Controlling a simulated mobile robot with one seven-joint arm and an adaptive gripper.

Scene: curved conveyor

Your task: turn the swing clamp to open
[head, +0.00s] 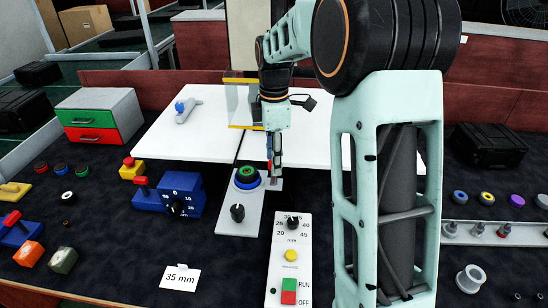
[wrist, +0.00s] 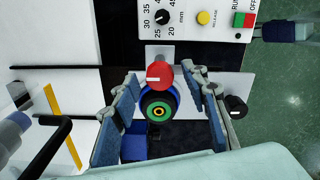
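A pale fixture plate (head: 238,216) on the dark bench carries a green-and-black ringed part on a blue base (head: 246,177). In the wrist view, a red round cap with a white bar (wrist: 158,77) sits beside this ringed part (wrist: 158,110) and partly overlaps it; it looks like the swing clamp's top, but I cannot be sure. My gripper (head: 274,172) points down over the plate's far right side and hides the cap in the head view. In the wrist view my gripper (wrist: 163,80) is open, its fingers apart on either side of the cap. Contact is unclear.
A black knob (head: 237,212) stands on the plate's near end. A control panel (head: 291,255) with dial and buttons lies close at right. A blue box with a dial (head: 182,194) stands left. White boards (head: 205,130) lie behind. A "35 mm" card (head: 180,278) lies in front.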

